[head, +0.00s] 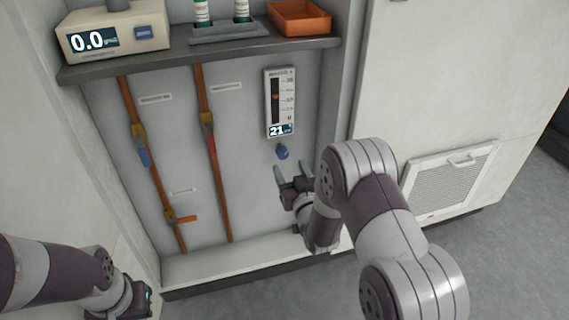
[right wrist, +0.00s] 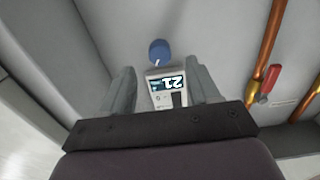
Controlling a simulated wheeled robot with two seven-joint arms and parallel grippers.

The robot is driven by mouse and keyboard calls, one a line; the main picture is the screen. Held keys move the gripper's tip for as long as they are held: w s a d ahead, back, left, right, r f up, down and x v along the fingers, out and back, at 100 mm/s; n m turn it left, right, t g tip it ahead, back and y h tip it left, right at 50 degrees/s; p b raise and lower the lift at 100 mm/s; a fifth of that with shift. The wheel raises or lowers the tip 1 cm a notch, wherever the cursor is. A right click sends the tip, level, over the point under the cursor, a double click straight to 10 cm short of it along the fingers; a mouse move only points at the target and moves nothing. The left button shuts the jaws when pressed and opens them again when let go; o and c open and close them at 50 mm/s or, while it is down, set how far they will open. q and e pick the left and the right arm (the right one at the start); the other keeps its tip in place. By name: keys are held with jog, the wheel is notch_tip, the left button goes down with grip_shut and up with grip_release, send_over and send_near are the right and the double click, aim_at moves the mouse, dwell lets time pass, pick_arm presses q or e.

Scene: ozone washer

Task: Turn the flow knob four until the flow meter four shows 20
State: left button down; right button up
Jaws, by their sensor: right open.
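The flow meter (head: 281,101) is a tall panel on the cabinet's back wall, and its display reads 21. It also shows upside down in the right wrist view (right wrist: 166,88), again with 21. The blue flow knob (head: 282,152) sits on the wall just below the meter. In the right wrist view the knob (right wrist: 159,51) appears beyond the fingertips, between their lines. My right gripper (head: 293,178) is open and empty, just below the knob and apart from it. My left gripper (head: 143,298) is at the lower left, far from the knob; its fingers are not clear.
Copper pipes (head: 211,170) with a red-handled valve and others with blue and orange handles run left of the meter. A shelf (head: 200,57) above holds a scale (head: 115,35) reading 0.0, a bottle rack (head: 229,33) and an orange tray (head: 300,20). The wall around the knob is clear.

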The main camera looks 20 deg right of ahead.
aim_at(284, 156)
jog(key=w+b, duration=0.1)
jog(key=w, duration=0.4)
jog(key=shift+a+f, duration=0.1)
jog(key=shift+f, duration=0.05)
jog(key=shift+w, duration=0.4)
jog(key=c, duration=1)
jog(key=shift+n, duration=0.7)
jog(key=shift+c, duration=0.2)
jog(key=o, duration=1)
jog(key=shift+o, duration=0.2)
jog(key=shift+s+r, duration=0.1)
jog(key=shift+r, duration=0.1)
